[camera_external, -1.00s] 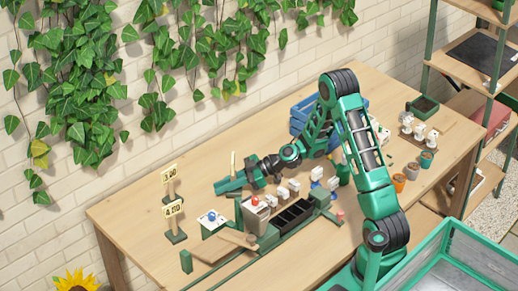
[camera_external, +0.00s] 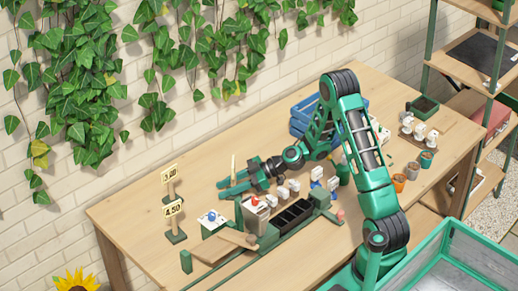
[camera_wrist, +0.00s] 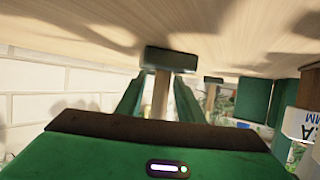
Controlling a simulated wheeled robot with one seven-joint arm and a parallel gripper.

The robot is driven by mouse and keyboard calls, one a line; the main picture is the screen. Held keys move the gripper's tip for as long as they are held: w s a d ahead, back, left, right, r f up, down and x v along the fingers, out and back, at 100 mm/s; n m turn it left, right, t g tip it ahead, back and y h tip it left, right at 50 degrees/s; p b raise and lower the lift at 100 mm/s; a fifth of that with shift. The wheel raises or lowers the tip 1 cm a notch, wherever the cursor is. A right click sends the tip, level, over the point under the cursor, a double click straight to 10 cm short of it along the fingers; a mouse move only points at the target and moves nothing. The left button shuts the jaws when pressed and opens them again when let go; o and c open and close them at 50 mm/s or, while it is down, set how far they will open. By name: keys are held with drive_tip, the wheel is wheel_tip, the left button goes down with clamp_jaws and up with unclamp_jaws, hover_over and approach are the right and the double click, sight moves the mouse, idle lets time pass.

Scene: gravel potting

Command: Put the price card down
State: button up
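A price card (camera_external: 233,164) stands upright at my gripper, edge-on in the external view, so its face is hidden. In the wrist view, which is upside down, its wooden post (camera_wrist: 160,96) and green base block (camera_wrist: 170,60) show. The base appears to be on the tabletop. My gripper (camera_external: 228,188) reaches left, low over the table. Its fingers (camera_wrist: 158,98) are spread on both sides of the post, with the post between them.
Two price cards, 3.00 (camera_external: 170,173) and 4.50 (camera_external: 173,208), stand to the left on green bases. A dark compartment tray (camera_external: 293,214) and small labelled items lie in front of my gripper. Blue crates (camera_external: 303,113) stand behind. The table's left end (camera_external: 125,215) is clear.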

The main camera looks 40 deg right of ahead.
drive_tip(key=v, duration=0.6)
drive_tip(key=shift+s+d, duration=0.1)
drive_tip(key=shift+s, duration=0.05)
drive_tip(key=shift+s+d+r+g+h, duration=0.1)
drive_tip(key=shift+s+d+g+h, duration=0.2)
drive_tip(key=shift+s+h, duration=0.1)
drive_tip(key=s+d+r+g+h, duration=0.1)
drive_tip(key=d+h, duration=0.1)
drive_tip(key=s+d+r+m+g+h, duration=0.1)
drive_tip(key=s+d, duration=0.1)
drive_tip(key=d, duration=0.1)
drive_tip(key=s+d+r+m+h, duration=0.1)
drive_tip(key=d+h, duration=0.1)
drive_tip(key=d, duration=0.1)
drive_tip(key=shift+s+d+r+g+h, duration=0.1)
drive_tip(key=shift+s+g+h, duration=0.2)
drive_tip(key=shift+s+g, duration=0.1)
drive_tip(key=s+d+r+m+g+h, duration=0.1)
drive_tip(key=s+m, duration=0.4)
drive_tip(key=s, duration=0.6)
drive_tip(key=s+d+r+m+g+h, duration=0.1)
drive_tip(key=s+d+r+m, duration=0.3)
drive_tip(key=s, duration=0.8)
drive_tip(key=s+d+r+m+g+h, duration=0.2)
drive_tip(key=s+m, duration=0.4)
drive_tip(key=s, duration=0.5)
drive_tip(key=shift+s+d+r+m+h, duration=0.25)
drive_tip(key=shift+d+r+m+h, duration=0.05)
drive_tip(key=shift+d, duration=0.6)
